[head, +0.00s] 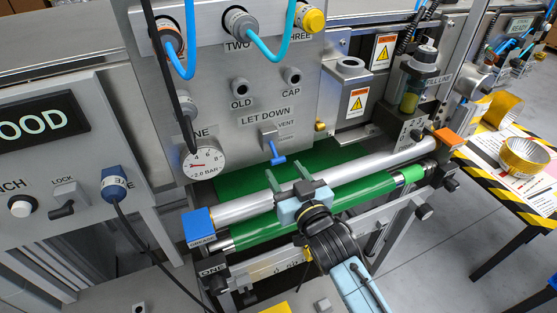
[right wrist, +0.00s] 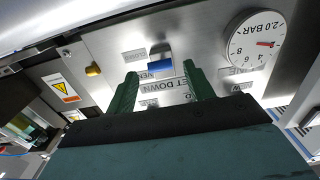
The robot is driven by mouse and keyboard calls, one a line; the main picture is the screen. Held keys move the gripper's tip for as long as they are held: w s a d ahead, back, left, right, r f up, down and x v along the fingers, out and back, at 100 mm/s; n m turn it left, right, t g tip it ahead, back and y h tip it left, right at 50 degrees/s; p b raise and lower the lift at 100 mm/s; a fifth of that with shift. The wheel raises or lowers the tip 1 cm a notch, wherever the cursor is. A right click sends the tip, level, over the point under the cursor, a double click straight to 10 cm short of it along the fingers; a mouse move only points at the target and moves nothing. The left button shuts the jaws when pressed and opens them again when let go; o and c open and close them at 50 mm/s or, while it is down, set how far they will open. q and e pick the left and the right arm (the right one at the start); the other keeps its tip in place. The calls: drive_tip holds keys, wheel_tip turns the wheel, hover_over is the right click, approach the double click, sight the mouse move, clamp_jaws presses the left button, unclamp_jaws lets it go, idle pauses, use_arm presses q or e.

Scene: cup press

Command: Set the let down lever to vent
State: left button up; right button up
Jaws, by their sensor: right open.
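The let down lever (head: 275,153) has a blue handle on a small grey mount under the LET DOWN label on the grey panel. In the right wrist view, which looks upside down, the blue handle (right wrist: 160,67) shows ahead, between the fingers in the picture. My right gripper (head: 288,174) has green fingers spread apart and is empty. It is below the lever, apart from it. It also shows in the right wrist view (right wrist: 163,85). My left gripper is not in view.
A pressure gauge (head: 207,163) sits left of the lever. A brass knob (head: 320,126) is to its right. A grey roller (head: 345,178) and a green roller (head: 350,193) run under my right gripper. Blue hoses (head: 268,54) hang above.

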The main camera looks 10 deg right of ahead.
sight(278, 158)
drive_tip(key=w, duration=0.2)
drive_tip(key=w+a, duration=0.1)
drive_tip(key=w, duration=0.2)
